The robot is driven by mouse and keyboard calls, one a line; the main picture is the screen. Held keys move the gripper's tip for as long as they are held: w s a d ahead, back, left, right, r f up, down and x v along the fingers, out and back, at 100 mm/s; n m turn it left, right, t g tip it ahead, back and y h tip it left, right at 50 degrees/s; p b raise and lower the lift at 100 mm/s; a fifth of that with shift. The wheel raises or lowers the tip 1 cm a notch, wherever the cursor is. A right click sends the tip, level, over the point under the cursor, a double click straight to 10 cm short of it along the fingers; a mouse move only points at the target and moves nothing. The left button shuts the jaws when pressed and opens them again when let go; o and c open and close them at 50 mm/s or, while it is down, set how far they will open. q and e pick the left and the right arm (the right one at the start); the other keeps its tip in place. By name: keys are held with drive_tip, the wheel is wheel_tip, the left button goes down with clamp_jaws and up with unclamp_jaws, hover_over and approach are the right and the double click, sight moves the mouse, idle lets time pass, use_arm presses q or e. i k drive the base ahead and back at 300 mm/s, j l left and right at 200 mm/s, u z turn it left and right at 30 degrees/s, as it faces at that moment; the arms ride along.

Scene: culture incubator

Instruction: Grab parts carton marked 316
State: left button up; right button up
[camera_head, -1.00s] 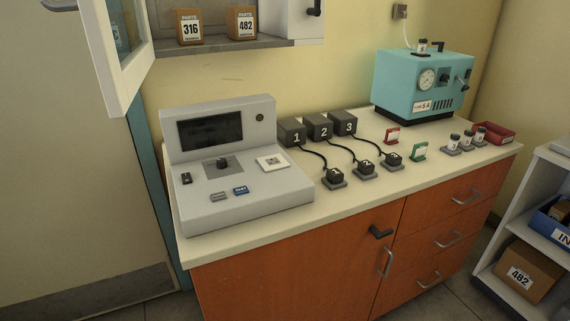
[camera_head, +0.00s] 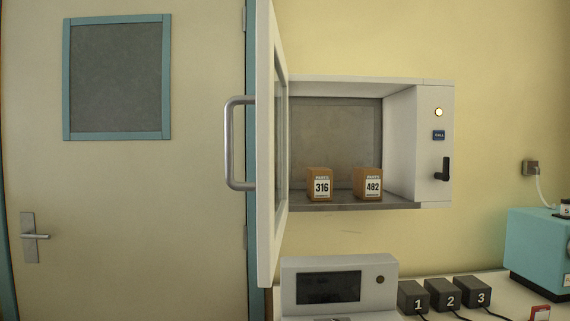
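The parts carton marked 316 (camera_head: 320,184) is a small brown box with a white label. It stands upright on the floor of the open wall-mounted incubator (camera_head: 434,143), towards the left. A similar brown carton marked 482 (camera_head: 368,184) stands to its right, with a gap between them. The incubator's white door (camera_head: 266,145) is swung open to the left, with a long grey handle on its outer side. Neither of my grippers shows in the head view.
Below the incubator, a grey console (camera_head: 338,286) stands on the counter. Dark blocks numbered 1 (camera_head: 413,298), 2 and 3 and a teal machine (camera_head: 537,251) are to its right. A closed room door (camera_head: 120,200) fills the left side.

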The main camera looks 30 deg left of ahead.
sight(319, 179)
drive_tip(key=j+u, duration=0.35)
drive_tip(key=i+j+u, duration=0.1)
drive_tip(key=j+u, duration=0.25)
drive_tip(key=i+l, duration=0.15)
drive_tip(key=l, duration=0.2)
drive_tip(key=i+l, duration=0.2)
drive_tip(key=l, duration=0.2)
